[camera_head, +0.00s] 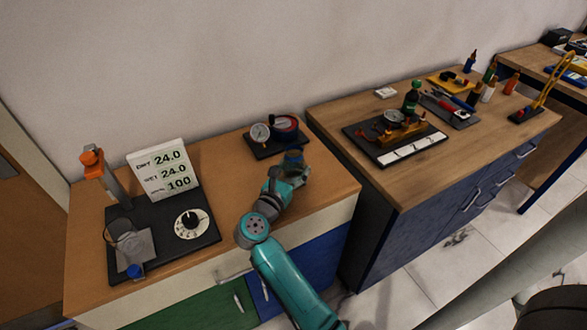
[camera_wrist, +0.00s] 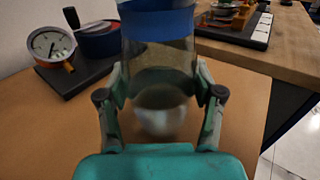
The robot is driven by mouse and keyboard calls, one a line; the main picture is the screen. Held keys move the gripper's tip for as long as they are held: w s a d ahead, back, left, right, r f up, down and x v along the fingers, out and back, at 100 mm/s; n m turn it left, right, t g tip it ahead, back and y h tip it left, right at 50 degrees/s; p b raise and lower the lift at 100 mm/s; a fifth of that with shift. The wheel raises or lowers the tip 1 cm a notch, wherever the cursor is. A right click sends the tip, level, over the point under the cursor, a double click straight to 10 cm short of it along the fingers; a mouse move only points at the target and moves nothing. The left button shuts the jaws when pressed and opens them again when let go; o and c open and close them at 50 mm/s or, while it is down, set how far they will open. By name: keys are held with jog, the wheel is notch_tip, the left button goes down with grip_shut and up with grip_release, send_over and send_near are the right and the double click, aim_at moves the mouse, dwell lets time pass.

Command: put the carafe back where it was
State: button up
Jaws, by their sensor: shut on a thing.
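The carafe (camera_wrist: 158,60) is clear glass with a blue band near its top. It fills the middle of the wrist view, between the two fingers of my gripper (camera_wrist: 160,82), which is shut on it. Its top is cut off by the frame, and a pale blurred patch shows low in the glass. In the head view my gripper (camera_head: 286,172) is over the right part of the wooden counter (camera_head: 235,175). The carafe's blue part (camera_head: 294,157) shows there, the rest hidden by my gripper. I cannot tell whether its base touches the counter.
A dark board with a round gauge (camera_head: 260,133) and red-and-dark device (camera_head: 285,127) is just behind. At left, a black board (camera_head: 165,245) holds a display (camera_head: 163,169), a dial (camera_head: 191,224) and a clear vessel (camera_head: 125,235). A second bench (camera_head: 350,125) stands right, across a gap.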

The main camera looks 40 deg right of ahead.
jog(key=shift+f, duration=0.15)
jog(key=o, duration=1.5)
jog(key=shift+c, duration=0.2)
jog(key=shift+r, duration=0.2)
jog(key=v, duration=1.2)
